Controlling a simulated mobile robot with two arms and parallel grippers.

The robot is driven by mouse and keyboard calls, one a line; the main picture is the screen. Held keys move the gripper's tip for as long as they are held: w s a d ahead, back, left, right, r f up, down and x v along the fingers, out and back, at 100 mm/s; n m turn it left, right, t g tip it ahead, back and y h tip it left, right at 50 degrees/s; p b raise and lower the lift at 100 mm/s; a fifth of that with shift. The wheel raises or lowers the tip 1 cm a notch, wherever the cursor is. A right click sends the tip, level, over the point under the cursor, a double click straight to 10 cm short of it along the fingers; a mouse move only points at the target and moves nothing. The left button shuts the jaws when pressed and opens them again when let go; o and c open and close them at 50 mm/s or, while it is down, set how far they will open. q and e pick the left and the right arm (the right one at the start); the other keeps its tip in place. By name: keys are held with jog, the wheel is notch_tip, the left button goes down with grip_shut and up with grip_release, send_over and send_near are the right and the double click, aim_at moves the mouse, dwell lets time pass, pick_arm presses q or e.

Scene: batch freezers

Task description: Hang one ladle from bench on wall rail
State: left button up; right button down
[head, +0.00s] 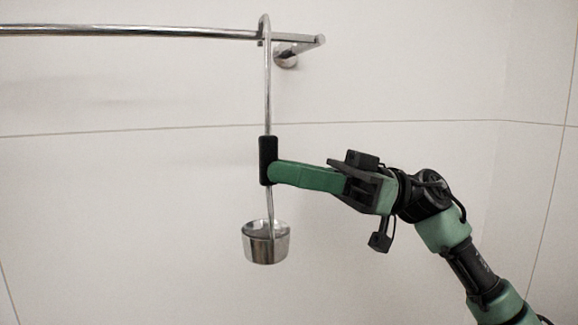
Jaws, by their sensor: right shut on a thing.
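A metal ladle (268,98) is upright against the white wall, with its hooked top end at the rail and its cup (266,243) at the bottom. The chrome wall rail (130,31) runs across the top left. The ladle's hook shows over the rail close to the rail's right end; whether it bears on the rail cannot be told. My right gripper (270,165) comes in from the right and is shut on the ladle's handle at its black grip, above the cup. My left gripper is out of view. The bench is out of view.
A round wall bracket (286,58) holds the rail's right end, just right of the ladle's hook. The rail to the left is bare. The tiled wall (130,220) is clear, with a corner at the right.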

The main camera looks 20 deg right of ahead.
jog(key=shift+f, duration=0.15)
jog(key=c, duration=1.4)
grip_release()
jog(key=shift+o, duration=0.2)
jog(key=shift+f, duration=0.1)
jog(key=b+v, duration=0.3)
jog(key=v, duration=0.4)
jog(key=shift+d, duration=0.4)
jog(key=shift+f, duration=0.1)
